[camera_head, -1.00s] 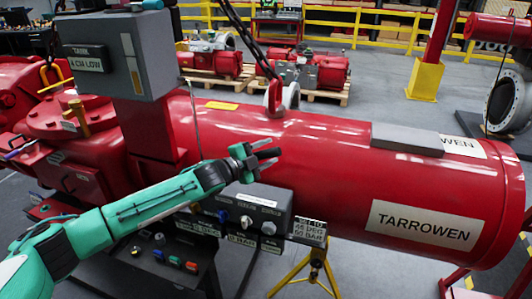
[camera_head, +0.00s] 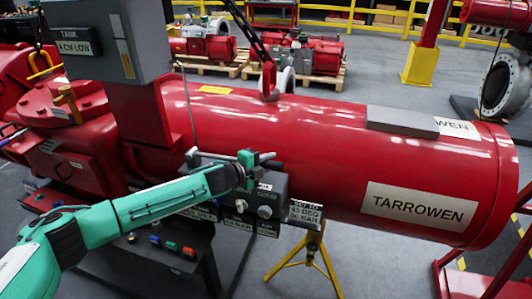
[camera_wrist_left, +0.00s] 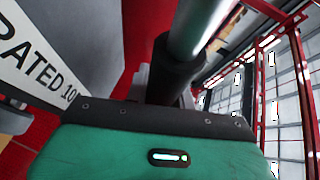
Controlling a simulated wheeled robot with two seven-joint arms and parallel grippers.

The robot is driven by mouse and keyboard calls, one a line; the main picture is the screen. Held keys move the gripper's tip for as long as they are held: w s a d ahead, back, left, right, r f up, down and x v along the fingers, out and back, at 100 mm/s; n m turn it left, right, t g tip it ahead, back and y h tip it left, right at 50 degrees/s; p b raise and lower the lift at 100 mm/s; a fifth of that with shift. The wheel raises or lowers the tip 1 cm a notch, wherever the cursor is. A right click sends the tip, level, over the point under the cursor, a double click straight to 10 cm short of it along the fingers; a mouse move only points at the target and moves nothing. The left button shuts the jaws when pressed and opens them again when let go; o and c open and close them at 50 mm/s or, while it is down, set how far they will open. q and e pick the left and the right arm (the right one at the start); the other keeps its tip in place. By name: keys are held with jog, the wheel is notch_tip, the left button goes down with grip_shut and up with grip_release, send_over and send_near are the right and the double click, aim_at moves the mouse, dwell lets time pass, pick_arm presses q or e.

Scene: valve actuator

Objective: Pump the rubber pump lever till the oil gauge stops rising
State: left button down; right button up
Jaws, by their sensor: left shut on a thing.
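The pump lever shows in the left wrist view as a shiny metal rod with a black rubber sleeve (camera_wrist_left: 173,72). My left gripper (camera_head: 263,158) is shut on the lever, in front of the red cylinder. Its teal body also shows along the bottom of the left wrist view, close against the sleeve. In the head view the gripper and arm hide most of the lever. The oil gauge (camera_head: 123,46) is a narrow upright strip on the grey tank box (camera_head: 88,45); its level is too small to read. My right gripper is not in view.
The red cylinder (camera_head: 330,145) fills the middle, behind the gripper. A grey control box with knobs (camera_head: 264,211) sits just below the gripper. A yellow stand (camera_head: 308,255) is at the lower right of it. Open floor lies at the front right.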

pick_arm(q)
jog(key=c, duration=1.2)
grip_release()
jog(key=shift+s+a, duration=0.35)
jog(key=shift+a, duration=0.15)
jog(key=shift+b+v, duration=1.6)
jog(key=shift+v, duration=4.7)
jog(key=shift+d+r, duration=0.1)
jog(key=shift+r, duration=0.05)
